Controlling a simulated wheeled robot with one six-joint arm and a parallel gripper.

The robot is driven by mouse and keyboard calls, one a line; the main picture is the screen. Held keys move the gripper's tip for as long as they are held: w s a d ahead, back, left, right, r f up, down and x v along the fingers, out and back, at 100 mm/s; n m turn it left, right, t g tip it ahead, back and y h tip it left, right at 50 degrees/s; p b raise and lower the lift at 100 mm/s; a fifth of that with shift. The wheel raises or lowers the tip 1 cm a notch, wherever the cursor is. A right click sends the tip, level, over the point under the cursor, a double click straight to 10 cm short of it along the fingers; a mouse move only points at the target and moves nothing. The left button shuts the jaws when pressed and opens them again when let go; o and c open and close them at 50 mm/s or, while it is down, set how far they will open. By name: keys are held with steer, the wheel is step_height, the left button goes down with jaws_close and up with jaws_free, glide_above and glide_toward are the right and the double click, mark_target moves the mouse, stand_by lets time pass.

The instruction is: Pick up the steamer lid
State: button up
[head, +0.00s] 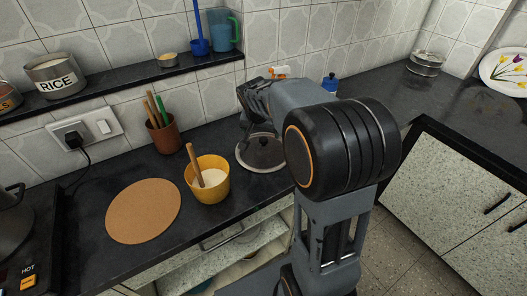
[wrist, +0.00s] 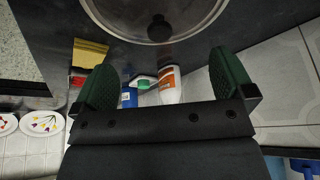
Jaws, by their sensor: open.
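The steamer lid (head: 262,152) looks like a round glass lid with a pale rim and a dark knob. It lies on the dark counter, partly covered by my arm in the head view. In the wrist view the lid (wrist: 185,30) is at the top edge, cut off, with its dark knob (wrist: 159,28) in sight. My gripper (wrist: 165,75) is open and empty, its two green-padded fingers wide apart. The lid is beyond the fingertips and not between them. In the head view my arm hides most of the gripper.
A yellow pot (head: 208,184) with a wooden handle and a cork mat (head: 144,211) are left of the lid. The wrist view shows a yellow sponge (wrist: 90,54) and a white-orange bottle (wrist: 170,86). A steel pot (head: 426,63) stands at the back right; the right counter is mostly clear.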

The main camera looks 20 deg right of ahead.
mark_target(263, 140)
steer(key=shift+x, duration=3.8)
steer(key=shift+c, duration=0.4)
steer(key=c, duration=0.7)
steer(key=shift+s+f, duration=0.15)
steer(key=shift+f, duration=0.05)
steer(key=c, duration=1.1)
